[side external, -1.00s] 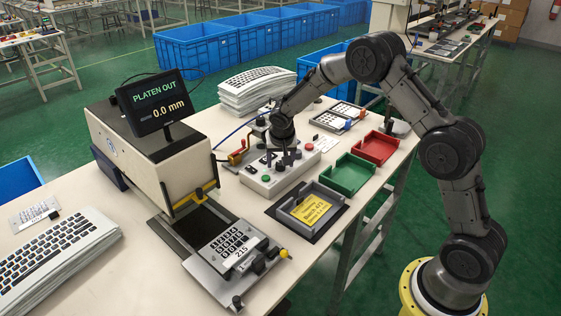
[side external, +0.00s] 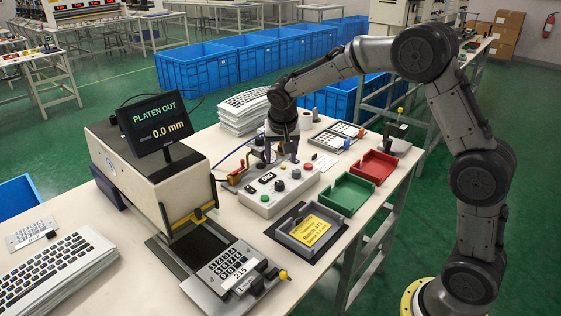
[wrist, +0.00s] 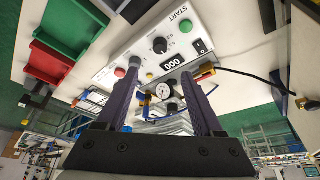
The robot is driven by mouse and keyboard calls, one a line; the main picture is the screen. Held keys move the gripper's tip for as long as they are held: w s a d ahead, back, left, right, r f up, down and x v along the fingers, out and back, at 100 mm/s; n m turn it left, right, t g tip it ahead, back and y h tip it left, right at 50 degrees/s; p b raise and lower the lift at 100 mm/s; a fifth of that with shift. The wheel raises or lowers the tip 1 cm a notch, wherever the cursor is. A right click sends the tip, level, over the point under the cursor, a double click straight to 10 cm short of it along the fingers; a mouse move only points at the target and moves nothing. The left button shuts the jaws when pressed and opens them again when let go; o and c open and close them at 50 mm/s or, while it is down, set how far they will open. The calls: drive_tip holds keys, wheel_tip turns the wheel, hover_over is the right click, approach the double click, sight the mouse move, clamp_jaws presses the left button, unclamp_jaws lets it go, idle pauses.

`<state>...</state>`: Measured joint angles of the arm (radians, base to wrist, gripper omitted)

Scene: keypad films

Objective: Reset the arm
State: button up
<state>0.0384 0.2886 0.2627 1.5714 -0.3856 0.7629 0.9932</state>
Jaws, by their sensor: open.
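My gripper (side external: 282,155) is open and empty, above the back part of the white control box (side external: 257,203). In the wrist view, its two dark fingers (wrist: 160,70) are spread apart with nothing between them. The box carries a green START button (wrist: 183,27), a dark knob (wrist: 160,45), a red button (wrist: 120,72) and a small display (wrist: 172,64) reading 000. I cannot tell from the side view exactly how far the fingertips are above the box.
A press with a screen (side external: 153,115) reading PLATEN OUT 0.0 mm stands left. A keypad plate (side external: 228,262) lies in front of it. A grey tray with a yellow card (side external: 316,228), a green tray (side external: 347,194) and a red tray (side external: 372,167) line the right side.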

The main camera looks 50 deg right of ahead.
drive_tip(key=shift+r, duration=0.15)
drive_tip(key=s+a+r+t, duration=0.15)
drive_tip(key=s+r, duration=0.25)
drive_tip(key=r, duration=0.6)
drive_tip(key=s+a+r+n+t, duration=0.1)
drive_tip(key=s+r, duration=0.2)
drive_tip(key=s, duration=0.2)
drive_tip(key=s+a+r+t, duration=0.1)
drive_tip(key=s+r, duration=0.2)
drive_tip(key=s, duration=0.3)
drive_tip(key=s+a+f+n+y, duration=0.1)
drive_tip(key=s+f+n, duration=0.1)
drive_tip(key=s, duration=0.4)
drive_tip(key=s+a+f+n+y, duration=0.1)
drive_tip(key=s+f+n, duration=0.2)
drive_tip(key=s, duration=0.3)
drive_tip(key=s+a+f+n+g+y, duration=0.1)
drive_tip(key=s+a+f+n, duration=0.1)
drive_tip(key=s, duration=0.4)
drive_tip(key=shift+f+n, duration=0.45)
drive_tip(key=shift+n, duration=0.05)
drive_tip(key=shift+a, duration=0.1)
